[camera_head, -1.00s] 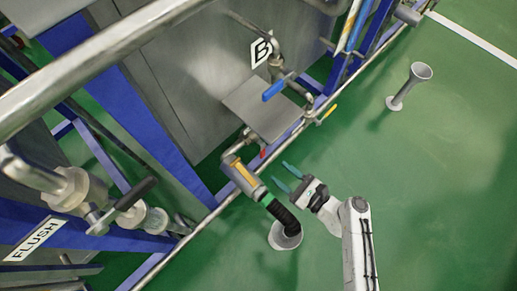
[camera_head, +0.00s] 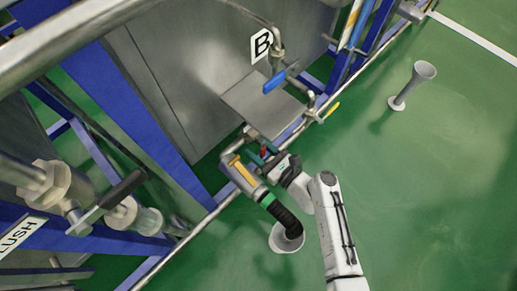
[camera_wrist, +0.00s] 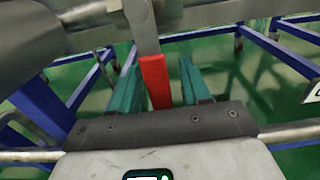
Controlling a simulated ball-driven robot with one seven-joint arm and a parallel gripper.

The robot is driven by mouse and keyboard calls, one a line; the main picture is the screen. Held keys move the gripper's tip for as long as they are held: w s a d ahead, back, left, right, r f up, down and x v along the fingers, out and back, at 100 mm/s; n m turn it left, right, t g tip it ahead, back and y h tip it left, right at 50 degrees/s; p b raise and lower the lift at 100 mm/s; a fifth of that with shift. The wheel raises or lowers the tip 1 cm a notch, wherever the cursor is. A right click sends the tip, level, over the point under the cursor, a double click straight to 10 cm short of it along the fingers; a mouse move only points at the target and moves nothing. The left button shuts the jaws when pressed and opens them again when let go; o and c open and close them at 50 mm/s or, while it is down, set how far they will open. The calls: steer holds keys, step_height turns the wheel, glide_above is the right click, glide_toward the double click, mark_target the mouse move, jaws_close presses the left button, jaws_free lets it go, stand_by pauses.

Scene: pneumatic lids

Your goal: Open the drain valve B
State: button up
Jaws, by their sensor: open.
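A white sign with the letter B (camera_head: 261,45) is on the tank wall at the upper middle. Below it, under the grey metal plate, is a small red valve handle (camera_head: 263,153) on the pipework, partly hidden by my fingers in the head view. My gripper (camera_head: 262,154) is at this handle with its teal fingers open. In the wrist view the red handle (camera_wrist: 155,80) hangs between the two fingers of my gripper (camera_wrist: 159,76), with a gap on each side. Its upper metal part runs up to a horizontal pipe (camera_wrist: 205,14).
A blue lever (camera_head: 274,82) sits under the sign, and a yellow lever (camera_head: 331,110) is to its right. A black hose (camera_head: 284,214) leads into a floor funnel (camera_head: 287,238). Another funnel (camera_head: 412,85) stands to the right. Green floor there is mostly clear.

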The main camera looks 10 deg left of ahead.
steer(key=shift+a, duration=0.1)
steer(key=shift+c, duration=0.4)
jaws_close()
